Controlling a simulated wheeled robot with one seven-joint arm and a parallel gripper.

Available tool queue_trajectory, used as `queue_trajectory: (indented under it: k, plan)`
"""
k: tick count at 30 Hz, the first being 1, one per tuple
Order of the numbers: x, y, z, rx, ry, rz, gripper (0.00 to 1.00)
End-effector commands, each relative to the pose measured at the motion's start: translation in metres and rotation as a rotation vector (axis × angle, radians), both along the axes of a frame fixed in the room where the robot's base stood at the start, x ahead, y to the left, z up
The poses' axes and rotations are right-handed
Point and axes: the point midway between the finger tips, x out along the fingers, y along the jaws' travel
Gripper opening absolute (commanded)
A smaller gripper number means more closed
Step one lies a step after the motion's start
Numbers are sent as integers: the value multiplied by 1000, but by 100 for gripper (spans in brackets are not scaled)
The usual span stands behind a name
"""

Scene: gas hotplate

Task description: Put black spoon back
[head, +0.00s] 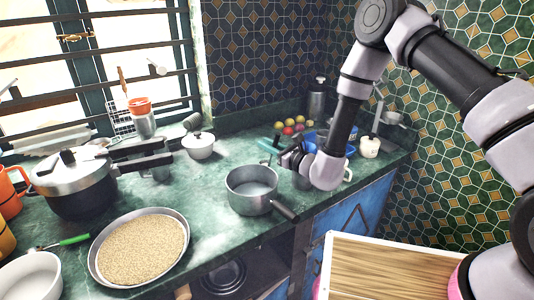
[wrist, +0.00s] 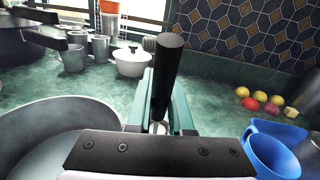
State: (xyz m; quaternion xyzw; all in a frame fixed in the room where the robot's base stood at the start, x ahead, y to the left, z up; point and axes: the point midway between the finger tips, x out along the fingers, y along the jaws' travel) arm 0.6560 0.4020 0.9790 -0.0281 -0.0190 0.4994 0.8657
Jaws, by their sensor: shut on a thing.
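My gripper (wrist: 166,100) is shut on the black spoon (wrist: 168,58). In the wrist view the spoon's thick black handle stands up between the two teal fingers; its lower end is hidden or too unclear to make out. In the head view my gripper (head: 270,147) is above the counter, just behind the open saucepan (head: 252,190). The spoon is hard to make out there against the dark gripper. In the wrist view the saucepan (wrist: 35,125) is at the lower left, beside the gripper.
A white lidded pot (head: 199,145), a pressure cooker (head: 78,180) and a grain pan (head: 140,248) stand to the left. An orange-topped container (head: 141,117) holds utensils by the window.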

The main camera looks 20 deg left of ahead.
Motion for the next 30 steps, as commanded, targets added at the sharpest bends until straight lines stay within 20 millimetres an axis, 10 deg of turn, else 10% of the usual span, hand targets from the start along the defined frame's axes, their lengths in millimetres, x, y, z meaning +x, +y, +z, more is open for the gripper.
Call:
queue_trajectory:
  k: [16, 17, 19, 30]
  plan:
    - [0, 0, -31, 0, 2, 1, 0]
    - [0, 0, -31, 0, 1, 1, 27]
    - [0, 0, -31, 0, 1, 1, 49]
    - [0, 0, -27, 0, 1, 2, 49]
